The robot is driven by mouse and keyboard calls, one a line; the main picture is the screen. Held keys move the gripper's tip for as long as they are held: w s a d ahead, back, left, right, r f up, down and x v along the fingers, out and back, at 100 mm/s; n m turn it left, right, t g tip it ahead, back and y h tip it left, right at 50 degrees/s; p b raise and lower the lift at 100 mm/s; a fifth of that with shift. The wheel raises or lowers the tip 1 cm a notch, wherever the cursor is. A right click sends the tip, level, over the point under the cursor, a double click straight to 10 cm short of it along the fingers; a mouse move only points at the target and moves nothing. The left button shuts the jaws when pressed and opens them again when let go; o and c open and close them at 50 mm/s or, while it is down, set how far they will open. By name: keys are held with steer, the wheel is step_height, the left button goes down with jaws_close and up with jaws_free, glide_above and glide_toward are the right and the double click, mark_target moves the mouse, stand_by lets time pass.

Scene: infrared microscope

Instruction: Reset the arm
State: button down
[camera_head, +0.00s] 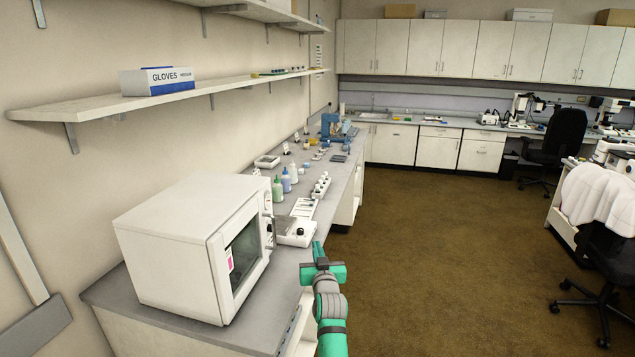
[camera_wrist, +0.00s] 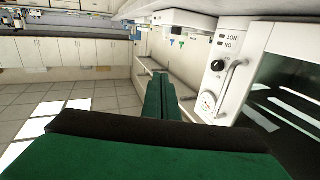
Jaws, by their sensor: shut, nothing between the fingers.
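My arm (camera_head: 329,305), green and grey, reaches up from the bottom of the head view. My gripper (camera_head: 318,250) is at its far end, just off the front edge of the bench, right of the white oven. In the wrist view the green fingers of my gripper (camera_wrist: 160,78) lie together with nothing between them. The fingers appear clear of the oven and the bench, though the exact gap is hard to tell.
The white oven (camera_head: 182,248) stands on the grey bench (camera_head: 262,318); its control panel (camera_wrist: 222,75) is close on the right in the wrist view. Bottles (camera_head: 286,181) and a white device (camera_head: 295,232) stand beyond. Open brown floor (camera_head: 445,240) lies to the right.

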steer(key=s+a+f+m+h, duration=0.1)
steer(key=s+a+f+m, duration=0.15)
steer(key=s+f, duration=2.3)
steer(key=s+f+g+h, duration=0.1)
steer(key=s+f, duration=0.1)
steer(key=s, duration=1.9)
steer(key=s+r, duration=0.4)
steer(key=s, duration=0.5)
steer(key=s+d+r+n, duration=0.1)
steer(key=s+r, duration=0.3)
steer(key=s, duration=0.5)
steer(key=s+d+r+g, duration=0.1)
steer(key=s+r, duration=0.2)
steer(key=s, duration=0.6)
steer(key=shift+d+r, duration=0.2)
steer(key=shift+r, duration=0.2)
steer(key=shift+n, duration=0.25)
